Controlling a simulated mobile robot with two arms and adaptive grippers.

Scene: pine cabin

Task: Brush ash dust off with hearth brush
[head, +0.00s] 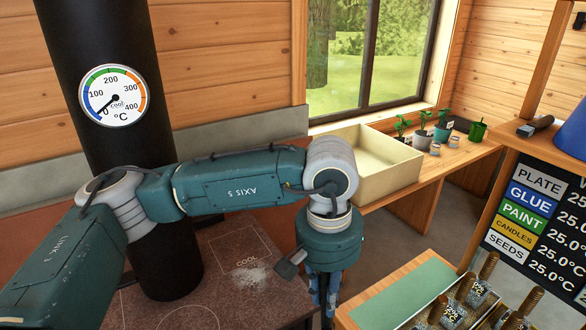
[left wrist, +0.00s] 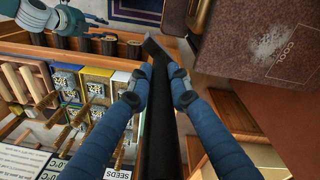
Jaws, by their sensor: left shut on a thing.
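Pale grey ash dust (head: 248,274) lies in a patch on the dark brown stove top (head: 205,240), near the word COOL. It also shows in the left wrist view (left wrist: 277,42), at the upper right. My left gripper (head: 322,300) points down just right of the dust, at the stove's right edge; its fingertips are cut off below. In the left wrist view its blue fingers (left wrist: 158,88) are shut on a long black thing, seemingly the hearth brush (left wrist: 160,130). Its bristles are not clear. My right gripper (left wrist: 72,17) shows partly at the upper left, its jaws unclear.
A black stovepipe (head: 115,130) with a gauge near zero rises from the stove. A cream tray (head: 375,165) and potted plants (head: 422,137) stand on the bench behind.

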